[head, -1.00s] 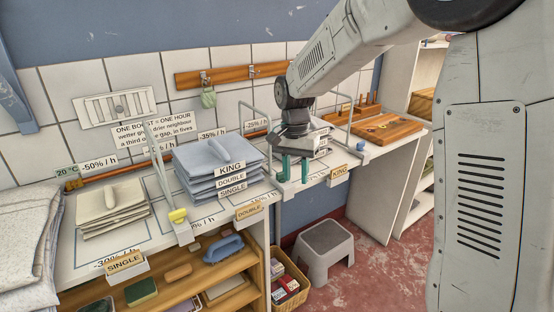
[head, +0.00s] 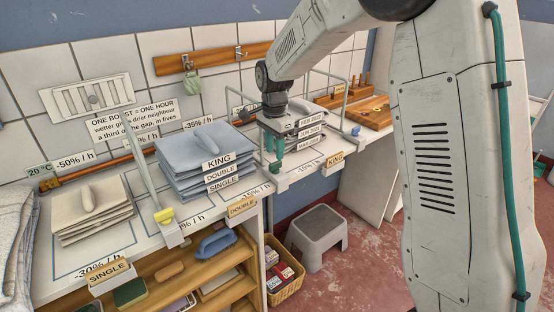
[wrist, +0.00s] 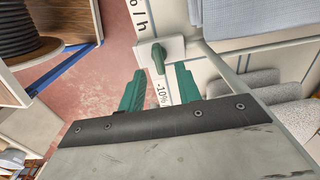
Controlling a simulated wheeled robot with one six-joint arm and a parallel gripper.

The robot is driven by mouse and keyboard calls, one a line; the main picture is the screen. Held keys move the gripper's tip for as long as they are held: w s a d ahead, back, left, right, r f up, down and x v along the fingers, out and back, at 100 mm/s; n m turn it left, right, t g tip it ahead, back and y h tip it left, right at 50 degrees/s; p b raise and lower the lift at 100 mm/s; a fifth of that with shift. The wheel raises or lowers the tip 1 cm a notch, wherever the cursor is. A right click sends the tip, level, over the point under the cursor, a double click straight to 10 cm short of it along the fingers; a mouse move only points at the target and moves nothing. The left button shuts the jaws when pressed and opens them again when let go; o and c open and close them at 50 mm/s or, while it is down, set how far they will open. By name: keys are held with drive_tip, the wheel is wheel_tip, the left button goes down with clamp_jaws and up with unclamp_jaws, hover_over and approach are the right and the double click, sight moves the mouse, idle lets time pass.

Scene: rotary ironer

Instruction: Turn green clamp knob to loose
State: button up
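The green clamp knob (wrist: 158,58) sits on a white clamp block at the table's front edge in the wrist view. Its lever points toward my gripper. My gripper (wrist: 161,69) has two green fingers spread apart, one on each side of the knob in the picture. No contact shows, and I cannot tell the depth between tips and knob. In the head view my gripper (head: 273,150) points down over the front edge, just above the green knob (head: 275,169), which is small there and partly confused with the green fingers.
A yellow knob (head: 163,216) and a blue knob (head: 356,131) sit on neighbouring clamps. Thin upright frames rise from the table. Folded blue linen (head: 195,155) lies left of my gripper. A grey stool (head: 318,235) and a basket (head: 284,282) stand below.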

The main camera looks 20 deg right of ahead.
sight(275, 162)
drive_tip(key=shift+f, duration=2.2)
clamp_jaws()
drive_tip(key=shift+d, duration=0.15)
